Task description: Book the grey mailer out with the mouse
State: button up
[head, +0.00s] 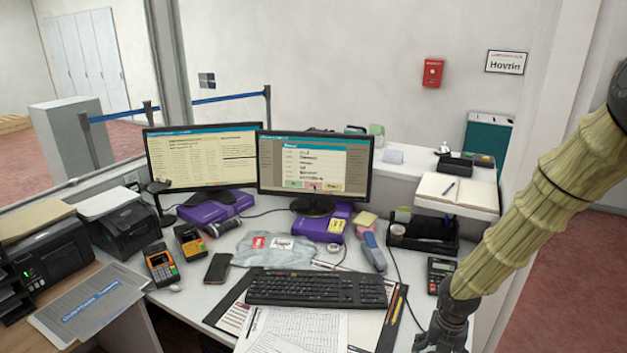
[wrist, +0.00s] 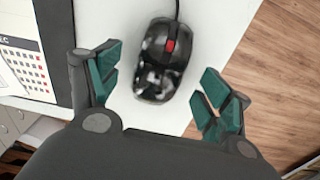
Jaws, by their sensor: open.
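The grey mailer (head: 258,252) lies flat on the desk behind the keyboard, with a red label and a white label on it. The right monitor (head: 316,163) shows a white dialog with a list of lines and a green, a red and a yellow button at its foot. The pointer seems to be near the red one. The dark mottled mouse (wrist: 158,80) with a red wheel lies on the white desktop between the open green fingers of my gripper (wrist: 161,74). In the head view the mouse does not show.
The left monitor (head: 203,157) shows a table. The keyboard (head: 316,288), a phone (head: 217,267), a card terminal (head: 160,265) and a calculator (head: 440,273) crowd the desk. In the wrist view, a desk pad (wrist: 53,50) lies left of the mouse and the desk edge is to the right.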

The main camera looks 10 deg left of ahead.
notch_tip(320, 180, up, 10)
dwell(0.5)
jog(key=shift+f, duration=0.1)
